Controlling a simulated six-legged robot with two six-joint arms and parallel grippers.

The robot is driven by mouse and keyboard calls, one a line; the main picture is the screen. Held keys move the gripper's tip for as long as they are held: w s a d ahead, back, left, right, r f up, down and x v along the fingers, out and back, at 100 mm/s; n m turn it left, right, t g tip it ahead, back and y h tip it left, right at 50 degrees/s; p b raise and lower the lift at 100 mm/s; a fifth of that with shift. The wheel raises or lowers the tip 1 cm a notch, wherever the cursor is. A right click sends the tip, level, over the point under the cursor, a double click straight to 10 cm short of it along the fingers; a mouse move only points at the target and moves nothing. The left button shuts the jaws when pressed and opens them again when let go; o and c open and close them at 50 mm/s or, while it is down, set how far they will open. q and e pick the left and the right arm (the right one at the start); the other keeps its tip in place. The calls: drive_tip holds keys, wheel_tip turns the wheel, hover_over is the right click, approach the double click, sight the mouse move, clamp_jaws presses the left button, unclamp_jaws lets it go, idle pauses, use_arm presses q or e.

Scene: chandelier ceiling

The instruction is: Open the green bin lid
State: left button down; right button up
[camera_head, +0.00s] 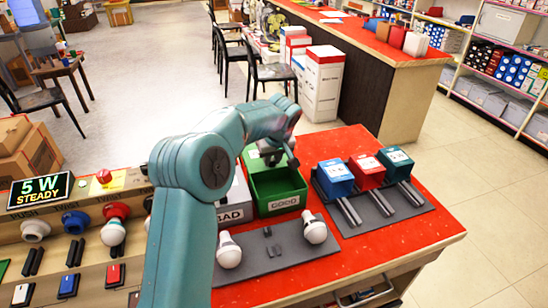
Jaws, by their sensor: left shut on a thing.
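The green bin (277,207), labelled GOOD, stands on the red table to the right of my left arm. Its dark green inside shows from above. The green lid (252,161) appears raised at the bin's back, partly hidden by my arm and gripper. My left gripper (273,155) is at the back top of the bin, shut on what appears to be the lid. Its fingertips are small and partly hidden by my arm. My right gripper is not in view.
A grey bin (234,213) marked BAD stands beside the green bin, partly behind my arm. Two white bulbs (229,252) stand on a dark mat in front. Blue, red and teal boxes (368,172) stand at right. A control panel (70,240) is at left.

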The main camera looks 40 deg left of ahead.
use_arm(q)
drive_tip(key=shift+r, duration=0.1)
drive_tip(key=c, duration=1)
unclamp_jaws()
drive_tip(key=shift+o, duration=0.2)
drive_tip(key=v, duration=1.6)
drive_tip(key=shift+r+p, duration=0.15)
drive_tip(key=shift+p, duration=0.2)
drive_tip(key=shift+s+d, duration=0.1)
drive_tip(key=shift+d, duration=0.05)
